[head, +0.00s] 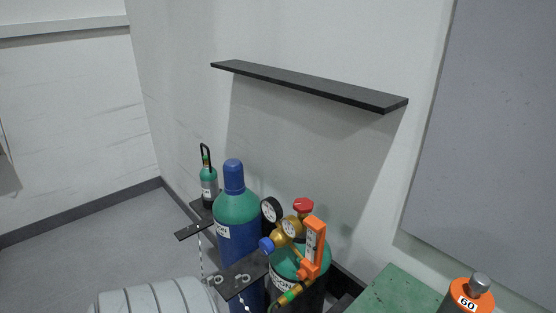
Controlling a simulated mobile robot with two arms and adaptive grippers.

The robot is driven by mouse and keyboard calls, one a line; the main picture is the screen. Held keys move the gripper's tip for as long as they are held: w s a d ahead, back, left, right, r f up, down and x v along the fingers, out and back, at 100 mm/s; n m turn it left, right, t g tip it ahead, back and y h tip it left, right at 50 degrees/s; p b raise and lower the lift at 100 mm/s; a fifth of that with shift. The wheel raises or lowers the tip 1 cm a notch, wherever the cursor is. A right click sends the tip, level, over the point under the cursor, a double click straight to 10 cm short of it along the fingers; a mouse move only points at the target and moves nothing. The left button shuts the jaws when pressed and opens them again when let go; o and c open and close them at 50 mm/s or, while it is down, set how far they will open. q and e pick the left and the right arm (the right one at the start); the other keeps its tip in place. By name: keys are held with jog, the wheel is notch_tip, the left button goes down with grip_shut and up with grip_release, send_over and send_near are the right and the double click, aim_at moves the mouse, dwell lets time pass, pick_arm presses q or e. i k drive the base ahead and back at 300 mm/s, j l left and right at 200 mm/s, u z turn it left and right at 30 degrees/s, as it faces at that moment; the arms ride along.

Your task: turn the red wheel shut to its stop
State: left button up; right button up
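The red wheel (304,204) sits on top of the valve of a green cylinder (305,270) at the lower middle of the head view. A brass regulator (283,238) with round gauges (271,210) and a blue knob (267,245) is attached beside it. An orange flowmeter (313,245) stands at its right. How far the wheel is turned cannot be told.
A tall blue and green cylinder (237,230) and a small green cylinder (208,183) stand to the left. Black brackets (240,276) hold chains. A black shelf (310,86) juts from the wall above. A green surface (400,291) and an orange object marked 60 (471,298) are right.

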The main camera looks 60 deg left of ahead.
aim_at(304, 205)
jog(key=u, duration=1.65)
jog(key=j+z, duration=0.2)
jog(key=z, duration=0.15)
jog(key=j+z, duration=0.15)
jog(key=z, duration=0.2)
jog(key=k+j+z, duration=0.15)
jog(key=z, duration=0.2)
